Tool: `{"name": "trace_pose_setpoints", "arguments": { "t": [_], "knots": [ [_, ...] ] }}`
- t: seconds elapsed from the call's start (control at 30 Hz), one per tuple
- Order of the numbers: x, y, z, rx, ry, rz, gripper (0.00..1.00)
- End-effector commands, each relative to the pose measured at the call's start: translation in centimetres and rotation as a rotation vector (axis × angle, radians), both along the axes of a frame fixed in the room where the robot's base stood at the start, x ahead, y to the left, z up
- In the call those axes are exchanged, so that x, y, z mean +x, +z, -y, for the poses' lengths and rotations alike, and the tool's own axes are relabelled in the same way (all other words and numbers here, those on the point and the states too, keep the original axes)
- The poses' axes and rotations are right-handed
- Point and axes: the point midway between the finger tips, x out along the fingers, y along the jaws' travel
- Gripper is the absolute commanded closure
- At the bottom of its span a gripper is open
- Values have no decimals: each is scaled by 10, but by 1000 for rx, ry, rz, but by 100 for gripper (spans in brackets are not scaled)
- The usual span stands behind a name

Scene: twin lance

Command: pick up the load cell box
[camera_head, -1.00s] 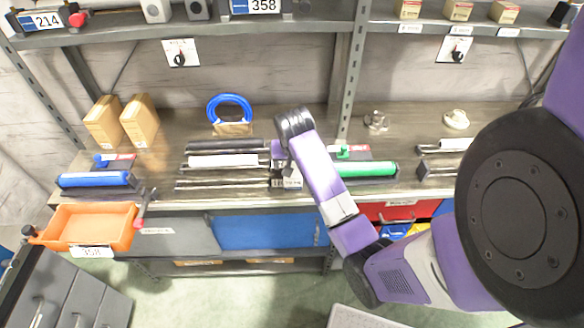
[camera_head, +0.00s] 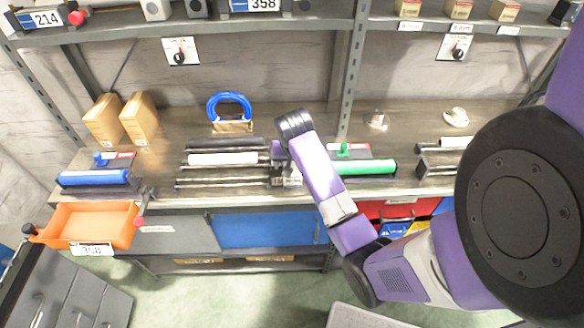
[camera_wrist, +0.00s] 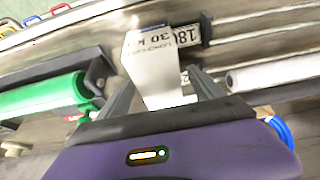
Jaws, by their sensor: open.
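The load cell box is a small pale box with printed lettering, among it "30 k", in the wrist view (camera_wrist: 152,68). It stands by the bench's front edge, and its lower part reaches between my fingers. In the head view the load cell box (camera_head: 292,177) is small and partly hidden by my arm. My gripper (camera_wrist: 160,92) is open, with one dark finger on each side of the box. Contact between the fingers and the box cannot be made out. In the head view the gripper (camera_head: 277,160) is mostly hidden behind my wrist.
A green roller (camera_head: 362,167) lies close on one side, and a white roller (camera_head: 222,159) with dark bars on the other. A blue ring (camera_head: 229,104) stands behind. A shelf (camera_head: 190,29) overhangs the bench. An orange bin (camera_head: 88,224) is at the left.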

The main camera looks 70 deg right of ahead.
Motion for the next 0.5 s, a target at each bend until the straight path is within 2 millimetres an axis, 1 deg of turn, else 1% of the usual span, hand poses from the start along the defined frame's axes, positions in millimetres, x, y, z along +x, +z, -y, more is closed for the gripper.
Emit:
{"name": "trace_pose_setpoints", "arguments": {
  "t": [0.1, 0.13, 0.27, 0.3, 0.37, 0.4, 0.47, 0.5],
  "knots": [
    [0, 0, 0, 0, 0, 0, 24],
    [0, 0, 0, 0, 0, 0, 28],
    [0, 0, 0, 0, 0, 0, 53],
    [0, 0, 0, 0, 0, 0, 61],
    [0, 0, 0, 0, 0, 0, 73],
    [0, 0, 0, 0, 0, 0, 81],
    [0, 0, 0, 0, 0, 0, 92],
    [0, 0, 0, 0, 0, 0, 100]
  ]
}}
